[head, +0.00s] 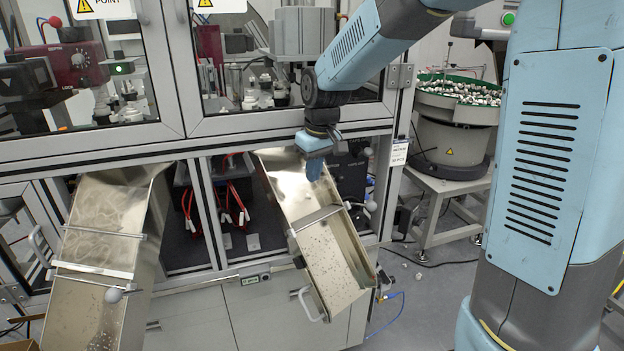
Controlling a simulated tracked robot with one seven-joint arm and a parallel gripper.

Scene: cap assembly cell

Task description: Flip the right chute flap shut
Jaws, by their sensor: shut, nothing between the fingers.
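The right chute (340,262) is a bare metal trough that slopes down and to the right out of the machine's lower opening. A thin metal crossbar (318,218) spans it, and a grey knob (371,206) stands out at its right side. I cannot tell which plate is the flap or how far it is turned. My gripper (314,172) is shut and empty, pointing down over the upper part of the right chute, above the crossbar. Whether it touches the metal is not clear.
The left chute (70,310) slopes out at the left, with its own crossbar and knob (115,295). A window frame (290,122) runs above the chutes. Red cables (237,215) hang between them. A bowl feeder (455,105) stands at the right.

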